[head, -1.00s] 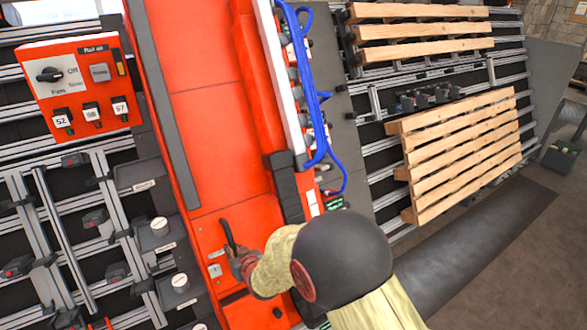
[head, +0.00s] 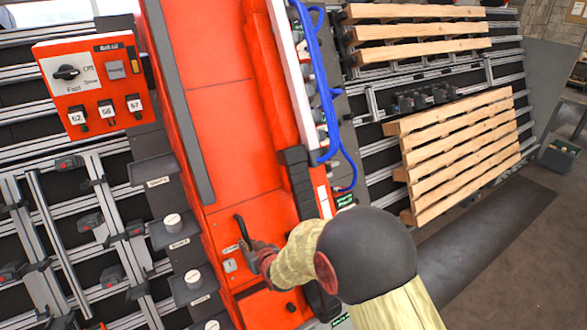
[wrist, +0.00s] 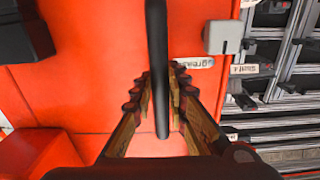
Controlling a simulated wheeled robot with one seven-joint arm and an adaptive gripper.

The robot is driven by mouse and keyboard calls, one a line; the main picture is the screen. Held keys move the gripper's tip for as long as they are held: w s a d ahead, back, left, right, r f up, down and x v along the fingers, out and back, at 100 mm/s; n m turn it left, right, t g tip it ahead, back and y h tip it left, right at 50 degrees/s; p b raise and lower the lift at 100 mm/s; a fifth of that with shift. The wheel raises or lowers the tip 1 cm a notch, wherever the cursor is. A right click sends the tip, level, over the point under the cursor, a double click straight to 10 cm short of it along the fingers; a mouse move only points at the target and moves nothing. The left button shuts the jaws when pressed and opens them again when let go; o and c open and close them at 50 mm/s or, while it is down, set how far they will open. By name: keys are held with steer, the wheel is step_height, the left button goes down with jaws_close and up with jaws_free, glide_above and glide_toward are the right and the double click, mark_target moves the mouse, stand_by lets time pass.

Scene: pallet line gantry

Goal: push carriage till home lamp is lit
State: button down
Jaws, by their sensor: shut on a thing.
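The carriage (head: 235,120) is a tall red panel with grey edges, standing across the rails. A black upright handle (head: 242,231) is fixed on its lower front. My gripper (head: 252,252) is at this handle, to the lower right of it in the head view. In the wrist view the handle (wrist: 157,45) runs down between the two fingers of my gripper (wrist: 157,85), which is shut on it. The fingers hide little of it. I cannot pick out a home lamp in either view, so I cannot tell whether one is lit.
A red control box (head: 95,88) with a dial and tagged switches is at the upper left. Small shelves (head: 172,232) line the carriage's left side. Blue hoses (head: 329,90) hang on its right. A wooden pallet (head: 465,150) leans at the right, with dark floor below.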

steer(key=shift+w+d, duration=0.2)
steer(key=shift+d, duration=0.05)
